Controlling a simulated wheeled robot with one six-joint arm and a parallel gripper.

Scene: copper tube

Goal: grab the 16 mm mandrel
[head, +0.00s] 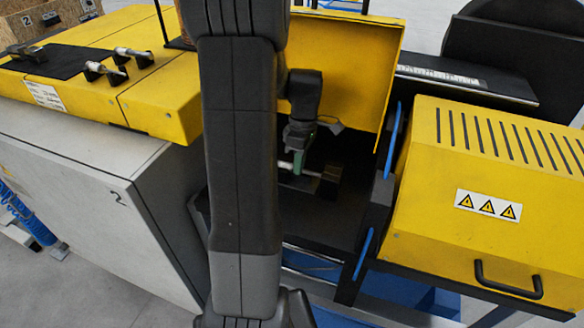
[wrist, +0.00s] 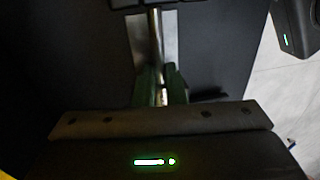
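A silver mandrel (wrist: 155,25) shows as a bright rod in the wrist view, running down between the green fingers of my gripper (wrist: 161,76). The fingers lie close along both sides of it, with no clear gap, so my gripper looks shut on it. In the head view my gripper (head: 300,154) points down into the dark bay of the yellow machine. The rod lies crosswise under it, beside a dark block (head: 329,182). No size marking on the rod is readable. My arm hides part of the bay's left side.
Two more short silver rods in black holders, (head: 131,53) and (head: 105,72), sit on the yellow top at the left. An upright yellow panel (head: 350,70) stands behind the bay. A yellow cover (head: 490,190) with a black handle closes off the right.

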